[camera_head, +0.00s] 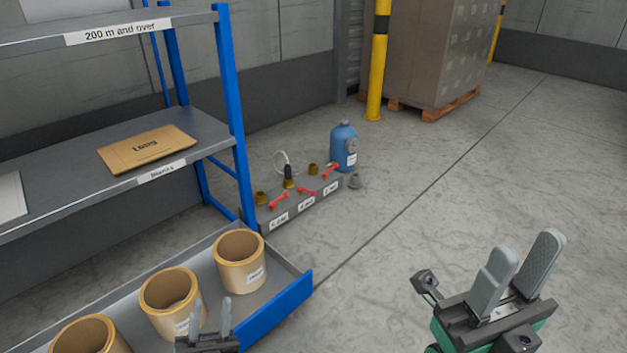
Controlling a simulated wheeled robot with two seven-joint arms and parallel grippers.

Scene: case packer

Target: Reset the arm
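My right gripper (519,266) is at the lower right, over bare floor. Its two grey fingers point up in the picture with a gap between them, and nothing shows between them. My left gripper (211,318) shows only in part at the bottom edge, in front of the tan cylindrical containers. Its two finger tips stand apart with a gap, and I see nothing held. The rest of my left arm is out of the frame.
A blue-framed shelf (240,150) stands at the left with a cardboard piece (146,149) on it. Its bottom tray holds tan containers (239,262). A grey valve box (300,211), blue bottle (343,147), yellow post (377,70) and pallet stack (430,50) stand behind. Floor at right is clear.

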